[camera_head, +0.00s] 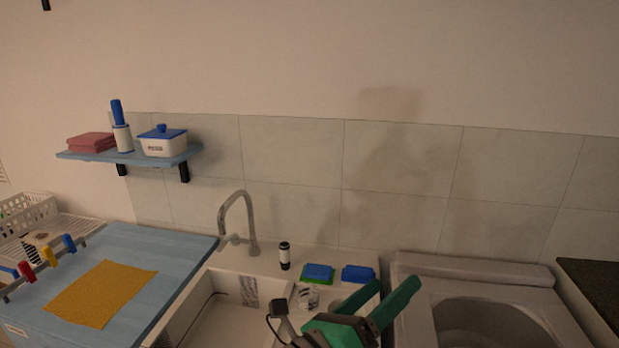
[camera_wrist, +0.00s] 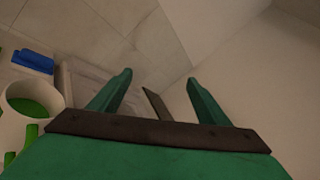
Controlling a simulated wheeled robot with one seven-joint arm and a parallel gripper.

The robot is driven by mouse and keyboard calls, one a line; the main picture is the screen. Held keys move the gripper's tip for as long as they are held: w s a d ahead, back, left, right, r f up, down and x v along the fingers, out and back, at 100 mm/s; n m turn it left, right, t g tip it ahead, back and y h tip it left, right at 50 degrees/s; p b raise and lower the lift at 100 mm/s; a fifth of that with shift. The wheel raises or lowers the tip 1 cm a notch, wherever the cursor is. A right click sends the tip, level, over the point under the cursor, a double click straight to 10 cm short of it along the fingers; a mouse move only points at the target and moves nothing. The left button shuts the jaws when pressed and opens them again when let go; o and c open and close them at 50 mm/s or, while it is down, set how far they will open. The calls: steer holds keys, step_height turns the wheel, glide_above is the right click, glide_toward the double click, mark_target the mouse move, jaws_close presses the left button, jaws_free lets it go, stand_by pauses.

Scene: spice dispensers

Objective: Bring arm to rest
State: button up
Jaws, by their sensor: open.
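My gripper (camera_head: 397,298) is green and shows at the lower middle of the head view, over the right side of the sink area. Its two fingers are spread apart with nothing between them. In the wrist view the open fingers (camera_wrist: 160,88) point toward the tiled wall and the washing machine side. A small dark-and-white dispenser (camera_head: 285,256) stands upright behind the sink, left of my gripper and apart from it.
A sink (camera_head: 225,322) with a curved faucet (camera_head: 238,215) lies left of my gripper. Blue sponges (camera_head: 358,273) sit close behind it. A washing machine (camera_head: 480,278) stands at right. A shelf (camera_head: 105,156) hangs at left above a blue counter (camera_head: 150,243) with a yellow cloth (camera_head: 100,293).

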steer(key=a+r+n+t+y, duration=0.4)
steer(key=n+t, duration=0.6)
steer(key=n, duration=0.8)
steer(key=s+a+f+n+g+y, duration=0.1)
steer(key=s+a+f+n+y, duration=0.15)
steer(key=f+n+y, duration=0.55)
steer(key=s+a+f+n+y, duration=0.2)
steer(key=s+f+n+y, duration=0.2)
steer(key=f+n, duration=0.7)
steer(key=s+a+f+g, duration=0.2)
steer(key=s+f+g, duration=0.1)
steer(key=s+f, duration=0.7)
steer(key=s+a+f+g+h, duration=0.1)
steer(key=s+a+f+g, duration=0.1)
steer(key=s+f, duration=0.8)
steer(key=shift+s+a+n+g, duration=0.2)
steer(key=shift+s+n+g, duration=0.25)
steer(key=shift+s, duration=2.4)
